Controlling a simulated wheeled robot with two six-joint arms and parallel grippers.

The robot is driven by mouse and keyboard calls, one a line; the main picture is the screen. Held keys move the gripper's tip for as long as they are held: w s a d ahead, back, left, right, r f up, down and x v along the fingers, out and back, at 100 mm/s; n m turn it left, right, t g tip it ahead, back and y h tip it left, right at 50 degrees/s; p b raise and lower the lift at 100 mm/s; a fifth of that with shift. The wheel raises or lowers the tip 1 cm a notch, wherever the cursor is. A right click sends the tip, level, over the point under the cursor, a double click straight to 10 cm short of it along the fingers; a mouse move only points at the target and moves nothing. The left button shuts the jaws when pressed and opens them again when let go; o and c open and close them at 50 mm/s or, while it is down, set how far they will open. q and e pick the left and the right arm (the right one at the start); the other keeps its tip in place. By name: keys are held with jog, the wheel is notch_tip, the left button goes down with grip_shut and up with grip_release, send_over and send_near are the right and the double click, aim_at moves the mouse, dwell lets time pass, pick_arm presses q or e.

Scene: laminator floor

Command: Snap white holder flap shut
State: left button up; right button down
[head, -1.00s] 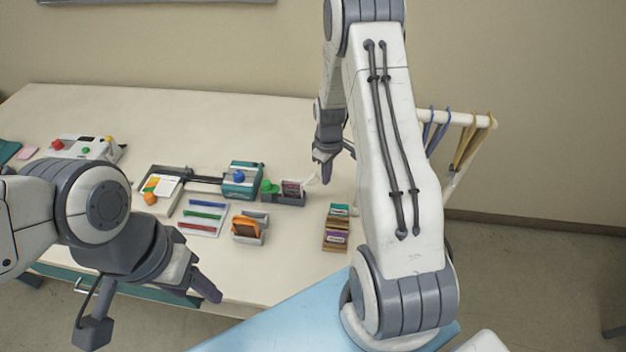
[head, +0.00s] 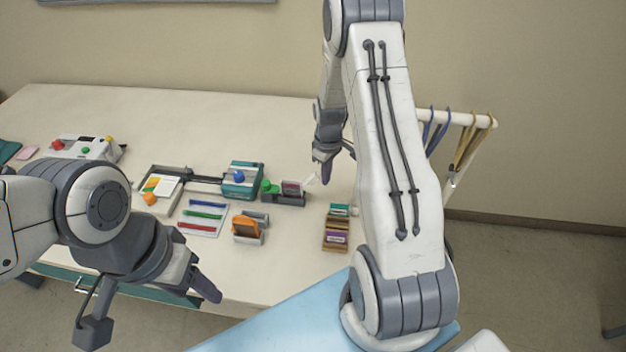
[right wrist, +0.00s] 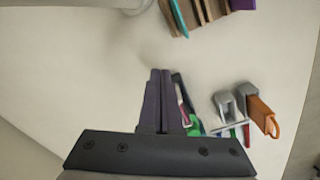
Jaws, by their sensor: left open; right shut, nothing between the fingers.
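A small dark grey holder (head: 290,198) with a card in it stands on the table, a green piece at its left end. A thin white flap (head: 311,180) sticks up at an angle from its right end, so it stands open. My right gripper (head: 326,183) is shut and empty, just right of the flap; I cannot tell whether they touch. In the right wrist view its closed fingers (right wrist: 160,75) hide much of the holder, and the flap cannot be made out. My left gripper (head: 212,294) is open and empty at the table's front edge.
A teal block with a blue knob (head: 240,180) stands left of the holder. An orange item in a grey stand (head: 248,229) is in front, and a brown card rack (head: 337,230) is to the right. Coloured strips (head: 203,216) lie to the left. The back of the table is clear.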

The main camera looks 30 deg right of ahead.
aim_at(307, 180)
jog(key=shift+w+a, duration=0.85)
jog(key=shift+a, duration=0.25)
jog(key=shift+w+a, duration=0.35)
jog(key=shift+a, duration=0.2)
jog(key=shift+w+a, duration=0.35)
jog(key=shift+a, duration=0.2)
jog(key=shift+w+a+f, duration=0.1)
jog(key=shift+w+a, duration=0.7)
jog(key=shift+a, duration=0.3)
jog(key=shift+w+a+f, duration=0.2)
jog(key=shift+w+a, duration=0.15)
jog(key=shift+w, duration=0.05)
jog(key=shift+r, duration=0.15)
jog(key=shift+s+d+r+p, duration=0.35)
jog(key=shift+d+r+p, duration=0.15)
jog(key=shift+r, duration=0.3)
notch_tip(307, 180, up, 2)
jog(key=shift+s+d+r+p, duration=0.1)
jog(key=shift+p, duration=0.65)
pick_arm(q)
jog(key=shift+r+p, duration=1.25)
jog(key=shift+r, duration=1.25)
pick_arm(e)
jog(key=shift+s+d+r, duration=0.15)
jog(key=shift+r, duration=1.6)
